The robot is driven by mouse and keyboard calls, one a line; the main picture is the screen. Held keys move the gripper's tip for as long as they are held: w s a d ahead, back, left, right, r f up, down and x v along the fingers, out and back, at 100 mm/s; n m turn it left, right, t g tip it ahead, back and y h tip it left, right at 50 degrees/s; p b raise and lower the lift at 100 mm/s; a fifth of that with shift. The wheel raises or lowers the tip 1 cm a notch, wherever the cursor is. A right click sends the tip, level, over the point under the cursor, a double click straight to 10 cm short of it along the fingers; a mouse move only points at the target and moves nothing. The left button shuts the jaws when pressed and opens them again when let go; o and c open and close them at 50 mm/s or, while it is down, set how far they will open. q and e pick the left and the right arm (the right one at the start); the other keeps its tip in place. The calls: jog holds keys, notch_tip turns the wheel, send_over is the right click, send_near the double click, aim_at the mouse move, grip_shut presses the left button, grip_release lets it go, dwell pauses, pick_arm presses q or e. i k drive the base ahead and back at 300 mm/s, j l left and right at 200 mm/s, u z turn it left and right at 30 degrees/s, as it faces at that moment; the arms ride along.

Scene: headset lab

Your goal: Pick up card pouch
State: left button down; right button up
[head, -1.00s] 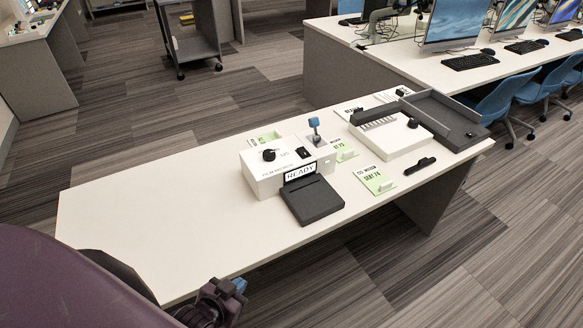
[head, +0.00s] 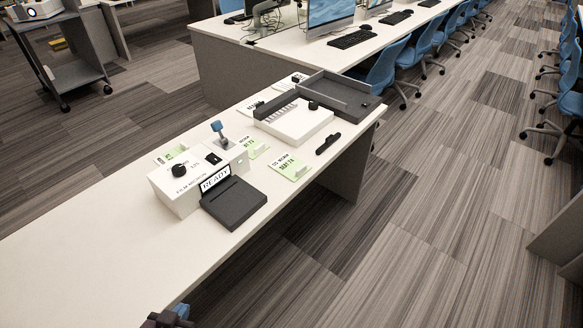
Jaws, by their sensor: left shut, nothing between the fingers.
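Several green-and-white printed cards lie on the white table; I cannot tell which is the card pouch. One card (head: 287,168) lies flat near the front edge, right of a white machine (head: 173,190) with a READY sign. A dark flat tray (head: 235,204) sits at the machine's front. My left gripper (head: 170,318) shows only in part at the bottom edge, by the table's front edge, shut and empty, well away from the cards. My right gripper is out of view.
A white unit (head: 294,124) with a black knob and a dark open tray (head: 350,97) stand at the table's right end. A black handheld object (head: 328,143) lies in front. The table's left part (head: 85,240) is bare. Blue chairs (head: 387,68) stand behind.

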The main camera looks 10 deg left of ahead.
aim_at(287, 165)
jog(key=i+l, duration=0.1)
jog(key=l, duration=0.15)
jog(key=i+l, duration=0.15)
jog(key=l, duration=0.15)
jog(key=i+l+u, duration=0.1)
jog(key=l+u, duration=0.4)
jog(key=u, duration=1.25)
